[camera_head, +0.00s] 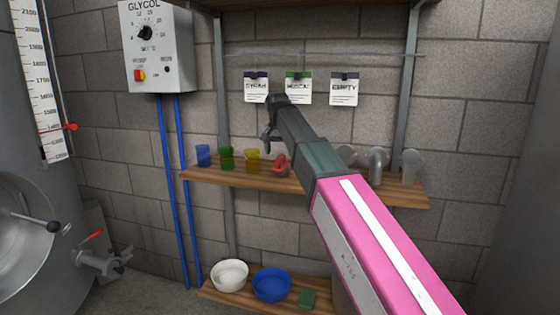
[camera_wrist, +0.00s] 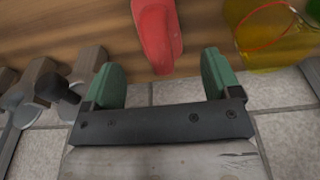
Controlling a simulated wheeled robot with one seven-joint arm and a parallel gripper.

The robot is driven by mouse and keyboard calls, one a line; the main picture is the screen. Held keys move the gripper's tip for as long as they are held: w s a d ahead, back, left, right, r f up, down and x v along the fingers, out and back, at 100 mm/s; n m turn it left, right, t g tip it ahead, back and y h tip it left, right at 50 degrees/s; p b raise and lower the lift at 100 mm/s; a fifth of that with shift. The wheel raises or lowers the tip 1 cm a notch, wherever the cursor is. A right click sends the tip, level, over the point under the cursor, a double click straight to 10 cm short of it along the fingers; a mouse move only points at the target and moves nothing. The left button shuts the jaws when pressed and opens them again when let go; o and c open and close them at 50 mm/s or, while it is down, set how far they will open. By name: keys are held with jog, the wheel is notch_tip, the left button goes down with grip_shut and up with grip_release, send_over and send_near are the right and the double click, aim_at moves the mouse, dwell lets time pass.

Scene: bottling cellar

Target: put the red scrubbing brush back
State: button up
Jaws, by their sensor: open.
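The red scrubbing brush (camera_head: 281,165) lies on the upper wooden shelf (camera_head: 225,177), between the yellow cup and the steel fittings. In the wrist view the red brush (camera_wrist: 157,35) shows as a rounded red body, its near end in line with the gap between the fingers; its far end is cut off by the frame. My gripper (camera_head: 268,137) is above the shelf beside the brush. Its green fingers (camera_wrist: 160,78) are spread apart with nothing between them. I cannot tell the exact gap between fingers and brush.
Left of the brush stand a yellow cup (camera_head: 252,160), a green cup (camera_head: 227,158) and a blue cup (camera_head: 203,155). Steel fittings (camera_head: 377,163) stand to the right. Below, a lower shelf (camera_head: 325,306) holds a white bowl (camera_head: 229,274), a blue bowl (camera_head: 271,285) and a green block (camera_head: 307,298).

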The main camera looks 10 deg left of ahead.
jog(key=r, duration=0.4)
jog(key=s+r, duration=0.1)
jog(key=r, duration=0.1)
jog(key=shift+r, duration=0.2)
